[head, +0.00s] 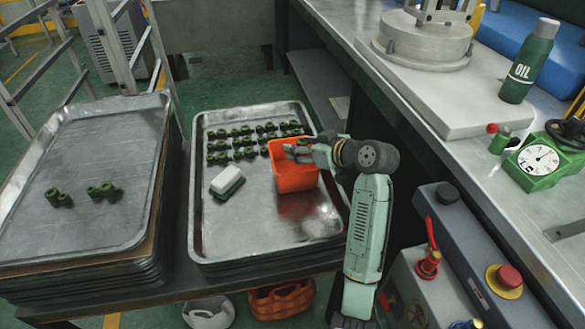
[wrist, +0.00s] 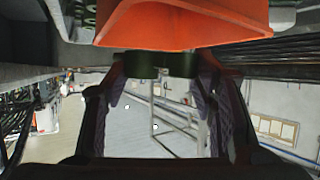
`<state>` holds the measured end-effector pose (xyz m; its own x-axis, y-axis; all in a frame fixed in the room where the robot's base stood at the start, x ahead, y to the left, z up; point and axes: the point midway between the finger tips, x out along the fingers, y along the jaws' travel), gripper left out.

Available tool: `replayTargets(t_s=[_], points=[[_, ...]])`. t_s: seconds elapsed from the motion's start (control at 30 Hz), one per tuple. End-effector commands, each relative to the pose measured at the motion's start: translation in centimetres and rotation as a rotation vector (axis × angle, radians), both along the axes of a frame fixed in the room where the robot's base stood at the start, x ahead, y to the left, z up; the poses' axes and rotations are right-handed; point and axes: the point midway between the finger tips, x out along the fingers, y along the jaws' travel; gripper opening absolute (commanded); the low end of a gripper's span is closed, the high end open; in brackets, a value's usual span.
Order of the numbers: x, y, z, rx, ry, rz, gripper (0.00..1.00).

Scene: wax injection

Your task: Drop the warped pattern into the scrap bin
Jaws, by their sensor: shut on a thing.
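My gripper (head: 300,152) is over the orange scrap bin (head: 292,178), at the bin's top opening in the head view. In the wrist view my gripper (wrist: 162,66) is shut on a dark green wax pattern (wrist: 160,64), held between the fingertips. The orange bin also shows at the top of the wrist view (wrist: 185,24), close to the pattern. In the head view the held pattern is mostly hidden by the fingers. Whether it is warped cannot be told. The bin stands on the right metal tray (head: 232,238).
The left tray (head: 95,222) holds several green patterns (head: 103,191). The machine bench (head: 405,125) edge runs close on the right.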

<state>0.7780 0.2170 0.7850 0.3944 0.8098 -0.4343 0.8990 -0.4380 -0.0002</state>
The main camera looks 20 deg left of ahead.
Motion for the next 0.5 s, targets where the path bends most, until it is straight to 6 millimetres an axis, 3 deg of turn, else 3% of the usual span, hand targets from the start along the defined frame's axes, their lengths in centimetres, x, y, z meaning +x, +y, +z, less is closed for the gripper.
replayTargets(t_s=[0.07, 0.1, 0.43, 0.5], points=[[0.0, 0.0, 0.07, 0.0, 0.0, 0.0, 0.32], [0.0, 0.0, 0.07, 0.0, 0.0, 0.0, 0.53], [0.0, -0.01, 0.07, 0.0, 0.0, 0.0, 0.75], [0.0, -0.01, 0.07, 0.0, 0.0, 0.0, 0.75]])
